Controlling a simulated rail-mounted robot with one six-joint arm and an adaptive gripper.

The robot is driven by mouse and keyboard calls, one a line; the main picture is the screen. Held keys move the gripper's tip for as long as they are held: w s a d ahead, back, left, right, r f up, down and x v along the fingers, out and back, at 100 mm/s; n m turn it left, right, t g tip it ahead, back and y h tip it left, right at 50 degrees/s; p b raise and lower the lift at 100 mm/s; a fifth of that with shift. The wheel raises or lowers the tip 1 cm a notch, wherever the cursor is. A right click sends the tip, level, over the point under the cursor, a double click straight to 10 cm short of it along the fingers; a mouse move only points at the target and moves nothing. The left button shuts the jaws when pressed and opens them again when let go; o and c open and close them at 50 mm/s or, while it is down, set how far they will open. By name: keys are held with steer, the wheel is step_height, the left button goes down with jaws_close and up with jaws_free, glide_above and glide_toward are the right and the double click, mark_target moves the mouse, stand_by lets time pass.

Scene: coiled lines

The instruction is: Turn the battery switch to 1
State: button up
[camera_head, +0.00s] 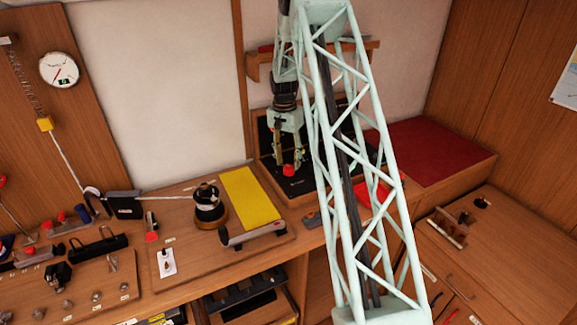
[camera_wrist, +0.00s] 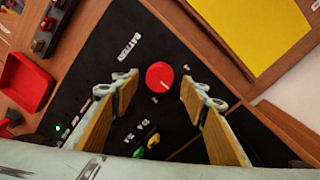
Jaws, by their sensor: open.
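The battery switch (camera_wrist: 159,76) is a round red knob on a black panel (camera_wrist: 85,62), with the word BATTERY printed beside it. A short white mark on the knob points to the lower right in the wrist view. Small white labels lie around it, too blurred to read surely. My gripper (camera_wrist: 158,90) is open, with one wood-coloured finger on each side of the knob and gaps between. In the head view my gripper (camera_head: 288,155) hangs over the panel, pointing down at the red knob (camera_head: 289,170).
A green light (camera_wrist: 58,128) and small yellow and green knobs (camera_wrist: 148,143) sit on the same panel. A red tray (camera_wrist: 27,82) lies left of it, and a yellow pad (camera_wrist: 255,35) lies upper right. In the head view a wooden shelf (camera_head: 252,66) hangs behind my arm.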

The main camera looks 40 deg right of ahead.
steer(key=shift+s+f, duration=0.1)
steer(key=shift+f, duration=1)
steer(key=shift+c, duration=0.2)
steer(key=c, duration=0.8)
